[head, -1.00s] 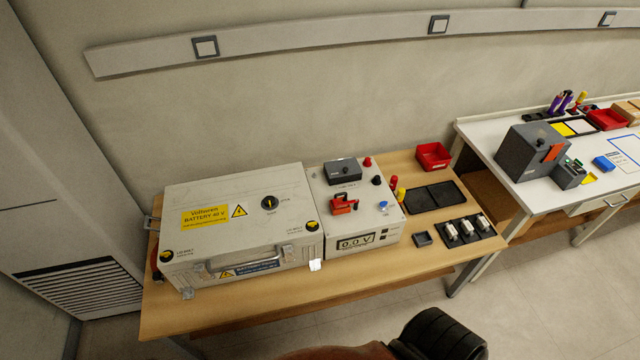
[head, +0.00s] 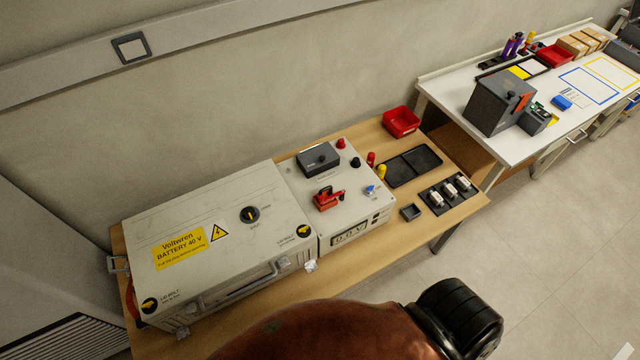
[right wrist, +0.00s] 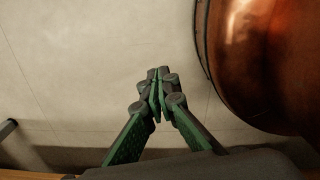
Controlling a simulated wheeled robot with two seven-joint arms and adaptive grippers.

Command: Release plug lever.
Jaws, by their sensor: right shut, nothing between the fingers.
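A red plug with a lever-like upper part (head: 328,199) sits on top of the light grey box with the display (head: 350,236), right of the battery case. The exact lever position is too small to tell. My right gripper (right wrist: 157,76) shows only in the right wrist view. Its green and dark fingers are shut with nothing between them, above plain floor, away from the plug. My left gripper is not in view.
A large grey battery case (head: 185,262) labelled 40 V fills the left of the wooden table. A dark grey block (head: 319,158), coloured posts, a red bin (head: 401,121) and black trays (head: 412,165) stand nearby. A white bench (head: 450,98) is at the right.

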